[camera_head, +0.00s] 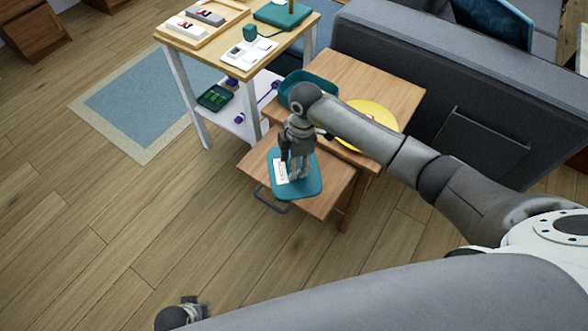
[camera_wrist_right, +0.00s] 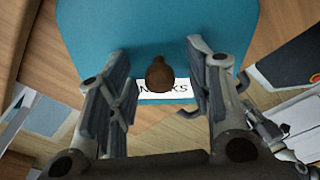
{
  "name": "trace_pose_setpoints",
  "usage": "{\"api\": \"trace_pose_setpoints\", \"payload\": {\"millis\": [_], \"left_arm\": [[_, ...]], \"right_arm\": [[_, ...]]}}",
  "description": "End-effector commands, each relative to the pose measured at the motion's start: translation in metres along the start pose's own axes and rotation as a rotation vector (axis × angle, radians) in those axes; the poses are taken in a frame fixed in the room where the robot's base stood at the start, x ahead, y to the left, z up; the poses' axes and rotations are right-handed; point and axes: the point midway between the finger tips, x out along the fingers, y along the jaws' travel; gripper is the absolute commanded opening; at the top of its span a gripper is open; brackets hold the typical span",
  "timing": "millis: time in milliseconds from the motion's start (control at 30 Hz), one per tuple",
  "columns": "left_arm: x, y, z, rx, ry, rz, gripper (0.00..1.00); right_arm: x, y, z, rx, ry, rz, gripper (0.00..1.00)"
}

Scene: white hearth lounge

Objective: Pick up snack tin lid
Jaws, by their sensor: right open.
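The snack tin lid (camera_head: 311,190) is a teal, rounded square plate with a white label. It lies flat on a low wooden shelf in the head view. In the right wrist view the lid (camera_wrist_right: 160,28) has a brown round knob (camera_wrist_right: 159,75), which hides part of the label lettering. My right gripper (camera_head: 297,172) is just above the lid, pointing down. In the wrist view its open fingers (camera_wrist_right: 158,62) stand on either side of the knob, with gaps on both sides. My left gripper (camera_head: 190,308) is low at the bottom left, over the floor, mostly cut off.
A teal open container (camera_head: 316,82) and a yellow round plate (camera_head: 372,117) stand on the wooden table behind. A white-legged side table (camera_head: 265,52) holds trays and small items. A grey sofa (camera_head: 430,60) bounds the right. The floor (camera_head: 110,220) at left is clear.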

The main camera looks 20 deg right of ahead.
Motion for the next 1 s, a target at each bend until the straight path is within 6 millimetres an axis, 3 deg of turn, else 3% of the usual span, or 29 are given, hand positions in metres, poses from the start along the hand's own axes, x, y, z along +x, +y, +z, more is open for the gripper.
{"api": "trace_pose_setpoints", "payload": {"millis": [267, 633, 1000], "left_arm": [[-0.0022, -0.0004, -0.0016, 0.0, 0.002, -0.001, 0.19], [-0.0021, -0.0006, -0.0015, 0.0, 0.002, -0.001, 0.19], [-0.0032, -0.0006, -0.002, 0.0, 0.004, -0.001, 0.19]], "right_arm": [[0.003, 0.0003, 0.0, 0.0, 0.0, 0.001, 0.47], [0.0028, 0.0002, 0.0001, 0.0, 0.0, 0.001, 0.01], [-0.0015, 0.0006, -0.0004, 0.0, 0.0, 0.002, 0.0]]}}
